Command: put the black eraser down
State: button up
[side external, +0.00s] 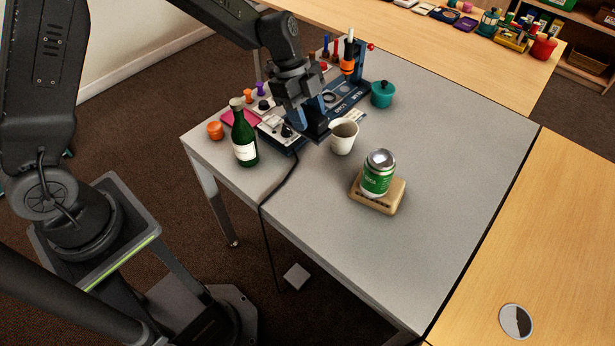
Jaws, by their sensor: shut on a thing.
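My gripper (312,124) points down over the back left part of the grey table (440,120), among the devices there. It is shut on a dark thing that I take to be the black eraser. The eraser is small here and blends with the dark fingers and the dark equipment behind, so its outline is unclear. I cannot tell whether it touches a surface below.
A white cup (344,137) stands just right of my gripper. A green bottle (244,138) and an orange jar (215,130) stand left. A teal pot (383,95) is behind. The table's front right is clear.

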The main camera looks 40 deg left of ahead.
notch_tip(320, 180, down, 17)
jog(key=shift+r, duration=0.1)
dwell(0.4)
jog(key=o, duration=0.9)
jog(key=shift+f, duration=0.2)
jog(key=v, duration=1.2)
jog(key=shift+r, duration=0.35)
